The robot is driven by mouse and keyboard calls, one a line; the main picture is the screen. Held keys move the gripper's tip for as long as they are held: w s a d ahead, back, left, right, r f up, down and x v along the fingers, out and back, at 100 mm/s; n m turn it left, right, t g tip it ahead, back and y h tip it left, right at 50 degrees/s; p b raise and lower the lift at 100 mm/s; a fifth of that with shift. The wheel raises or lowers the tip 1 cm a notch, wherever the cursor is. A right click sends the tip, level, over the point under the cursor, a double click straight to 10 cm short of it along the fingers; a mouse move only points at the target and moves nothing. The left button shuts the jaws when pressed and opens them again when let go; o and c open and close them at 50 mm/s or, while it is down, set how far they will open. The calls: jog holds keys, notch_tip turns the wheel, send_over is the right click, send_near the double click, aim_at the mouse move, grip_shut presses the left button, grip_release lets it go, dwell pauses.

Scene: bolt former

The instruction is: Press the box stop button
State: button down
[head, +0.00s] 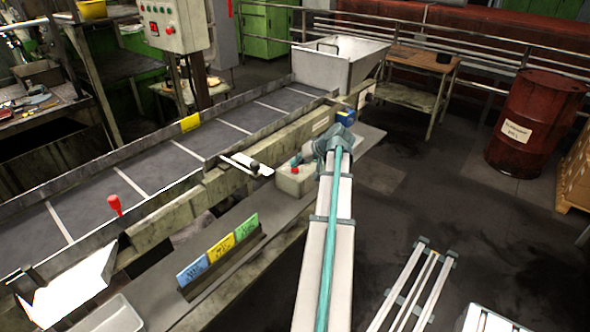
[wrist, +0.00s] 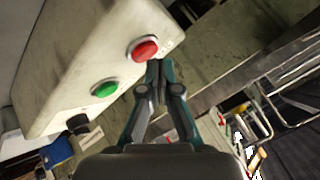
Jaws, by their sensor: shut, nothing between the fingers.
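The pale control box (wrist: 60,65) fills the upper left of the wrist view. On its face are a red stop button (wrist: 143,49), a green button (wrist: 105,90) and a black knob (wrist: 78,123). My gripper (wrist: 157,68) is shut, with its fingertips just beside and below the red button in the picture. I cannot tell whether they touch it. In the head view the box (head: 293,185) sits beside the conveyor, with the red button (head: 294,170) on top. My gripper (head: 297,159) is close to that button, partly hidden by my arm.
The conveyor (head: 150,160) runs along the left, ending at a metal bin (head: 338,60). Blue, yellow and green cards (head: 220,247) stand on the near ledge. Another control panel (head: 172,24) is at the upper left. A red barrel (head: 535,122) stands at the right; the floor before it is open.

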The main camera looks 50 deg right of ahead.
aim_at(296, 169)
jog(key=shift+r+p, duration=1.35)
jog(key=shift+r, duration=1.65)
